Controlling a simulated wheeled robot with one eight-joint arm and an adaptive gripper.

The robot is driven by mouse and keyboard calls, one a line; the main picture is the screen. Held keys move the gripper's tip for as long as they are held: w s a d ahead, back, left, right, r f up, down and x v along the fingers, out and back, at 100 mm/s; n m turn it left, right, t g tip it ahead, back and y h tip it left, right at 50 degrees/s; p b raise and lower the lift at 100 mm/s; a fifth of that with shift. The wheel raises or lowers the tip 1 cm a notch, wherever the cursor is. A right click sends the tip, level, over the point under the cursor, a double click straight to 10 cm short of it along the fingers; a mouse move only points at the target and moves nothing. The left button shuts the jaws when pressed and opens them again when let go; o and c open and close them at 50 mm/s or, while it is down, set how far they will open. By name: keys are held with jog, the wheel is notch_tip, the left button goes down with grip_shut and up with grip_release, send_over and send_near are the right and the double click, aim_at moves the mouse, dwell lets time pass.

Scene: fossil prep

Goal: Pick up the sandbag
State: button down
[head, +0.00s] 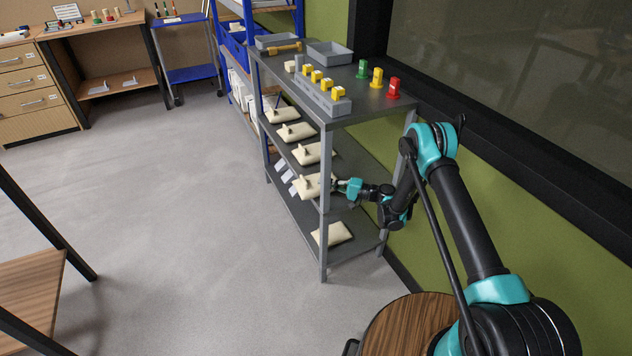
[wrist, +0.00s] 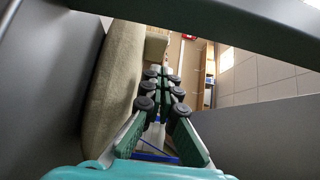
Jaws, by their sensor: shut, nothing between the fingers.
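Several cream sandbags lie on the grey shelf unit in the head view. A row of them runs along the middle shelf, and the nearest sandbag (head: 311,187) is at its near end, partly behind a shelf post. Another sandbag (head: 335,234) lies on the bottom shelf. My gripper (head: 339,184) reaches into the unit from the right, close beside the nearest sandbag. In the wrist view, my gripper (wrist: 160,72) is shut with its fingers together and empty. A sandbag (wrist: 113,90) lies along the left side of the fingers; I cannot tell if they touch it.
The shelf unit's top (head: 345,77) holds grey trays, a mallet, yellow-topped blocks and green, yellow and red bottles. Its grey posts and shelves closely surround my gripper. A wooden table (head: 30,295) stands at the left. The floor (head: 160,220) between is clear.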

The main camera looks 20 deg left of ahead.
jog(key=shift+w+d, duration=0.1)
jog(key=shift+d, duration=0.5)
jog(key=c, duration=1.9)
grip_release()
jog(key=shift+d, duration=0.45)
jog(key=o, duration=0.4)
jog(key=shift+w+a+r, duration=0.15)
jog(key=shift+w+r, duration=0.05)
jog(key=shift+r, duration=0.15)
jog(key=shift+c, duration=0.2)
jog(key=shift+w+a+r, duration=0.15)
jog(key=shift+r, duration=0.1)
jog(key=shift+m, duration=0.3)
jog(key=shift+r, duration=0.1)
